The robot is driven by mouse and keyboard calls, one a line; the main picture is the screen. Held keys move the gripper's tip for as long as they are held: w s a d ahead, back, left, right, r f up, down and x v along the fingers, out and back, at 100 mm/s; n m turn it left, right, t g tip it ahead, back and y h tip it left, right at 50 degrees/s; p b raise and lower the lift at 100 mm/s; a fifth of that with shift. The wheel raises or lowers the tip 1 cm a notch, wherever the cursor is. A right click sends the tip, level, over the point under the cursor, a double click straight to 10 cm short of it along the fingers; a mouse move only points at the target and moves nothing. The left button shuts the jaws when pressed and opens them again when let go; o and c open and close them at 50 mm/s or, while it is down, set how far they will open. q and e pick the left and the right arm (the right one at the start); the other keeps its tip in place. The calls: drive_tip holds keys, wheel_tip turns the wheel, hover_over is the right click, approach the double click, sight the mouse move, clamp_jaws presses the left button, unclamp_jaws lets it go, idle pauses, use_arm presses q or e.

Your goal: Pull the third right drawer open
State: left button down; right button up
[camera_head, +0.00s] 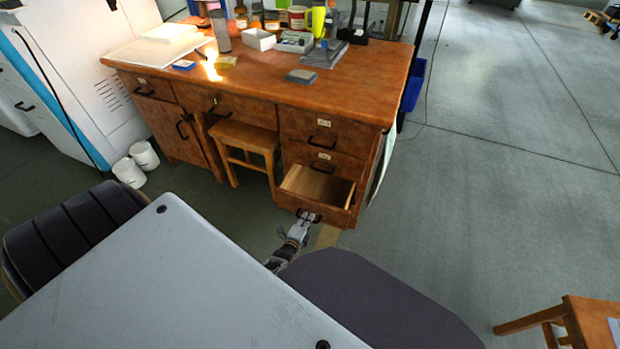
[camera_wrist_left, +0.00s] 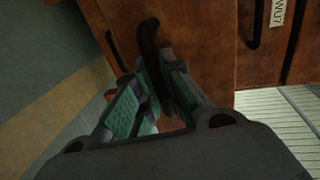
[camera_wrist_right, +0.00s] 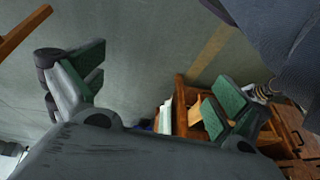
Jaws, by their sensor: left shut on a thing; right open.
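The wooden desk's right side has three stacked drawers. The third right drawer (camera_head: 326,213), the lowest, is pulled out, and its pale inside shows in the head view. Its dark handle (camera_wrist_left: 149,42) stands on the front in the left wrist view. My left gripper (camera_head: 300,230) is shut on this handle; in the left wrist view its green-padded fingers (camera_wrist_left: 152,95) sit on either side of it. My right gripper (camera_wrist_right: 160,92) is open and empty, with its fingers wide apart; the open drawer shows beyond its right finger. It is not seen in the head view.
The upper right drawers (camera_head: 306,125) are closed. A wooden stool (camera_head: 246,140) stands in the knee space. A dark chair (camera_head: 75,235) and a grey surface (camera_head: 170,290) are in front. A blue bin (camera_head: 413,85) is beside the desk. The floor at right is mostly clear.

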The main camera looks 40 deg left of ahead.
use_arm(q)
drive_tip(key=f+p+v, duration=0.1)
drive_tip(key=p+v, duration=0.2)
drive_tip(key=v, duration=0.5)
drive_tip(key=shift+s+d+f, duration=0.25)
drive_tip(key=shift+s+f, duration=0.1)
drive_tip(key=shift+f, duration=0.05)
use_arm(e)
drive_tip(key=shift+s+d+f+g+h, duration=0.15)
drive_tip(key=shift+d+f+g+h, duration=0.15)
drive_tip(key=shift+d+f+g, duration=0.4)
drive_tip(key=shift+a, duration=0.1)
use_arm(q)
drive_tip(key=c, duration=1.5)
unclamp_jaws()
drive_tip(key=shift+a, duration=0.1)
drive_tip(key=v, duration=1.2)
drive_tip(key=shift+a+r, duration=0.1)
